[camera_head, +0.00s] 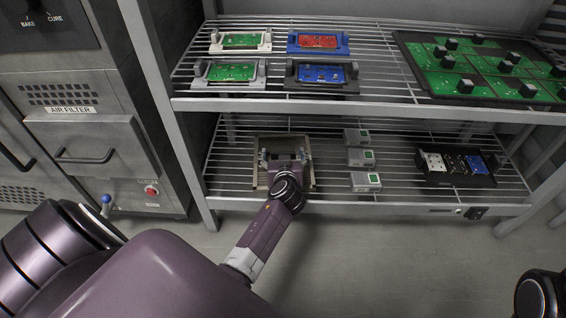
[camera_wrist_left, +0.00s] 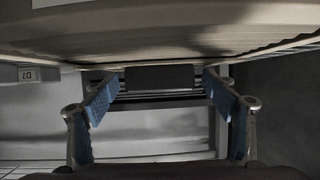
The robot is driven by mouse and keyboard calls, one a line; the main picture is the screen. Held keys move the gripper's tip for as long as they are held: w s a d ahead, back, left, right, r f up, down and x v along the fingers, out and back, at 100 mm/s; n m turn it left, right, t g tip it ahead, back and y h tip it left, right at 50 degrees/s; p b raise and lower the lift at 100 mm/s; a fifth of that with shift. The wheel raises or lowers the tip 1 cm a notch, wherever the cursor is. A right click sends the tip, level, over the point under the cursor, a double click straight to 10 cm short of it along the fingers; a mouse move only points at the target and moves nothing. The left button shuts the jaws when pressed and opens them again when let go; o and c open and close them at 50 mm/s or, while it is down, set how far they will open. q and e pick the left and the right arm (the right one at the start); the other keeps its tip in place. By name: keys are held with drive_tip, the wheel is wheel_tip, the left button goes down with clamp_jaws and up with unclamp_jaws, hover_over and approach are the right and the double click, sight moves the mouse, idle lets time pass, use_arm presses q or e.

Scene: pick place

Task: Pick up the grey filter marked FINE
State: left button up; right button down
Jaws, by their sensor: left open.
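A framed panel, apparently the filter (camera_head: 283,143), lies on the lower wire shelf at the left, with a tan-brown rim. Any FINE marking is not legible. My left gripper (camera_head: 282,157) is over it, open, with its blue-padded fingers spread inside the rim's outline. In the left wrist view, a large grey-brown ribbed surface (camera_wrist_left: 165,30) fills the top. A dark block (camera_wrist_left: 160,77) shows between the open fingertips of the left gripper (camera_wrist_left: 160,88); I cannot tell whether they touch it.
Several small grey boxes (camera_head: 362,158) stand right of the panel, and a dark tray (camera_head: 430,179) farther right. The upper shelf (camera_head: 375,103) above holds circuit boards. A cabinet with an AIR FILTER drawer (camera_head: 95,150) stands left; a shelf post (camera_head: 165,125) stands between.

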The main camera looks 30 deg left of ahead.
use_arm(q)
drive_tip(key=c, duration=1.3)
drive_tip(key=shift+r, duration=0.15)
drive_tip(key=shift+c, duration=0.2)
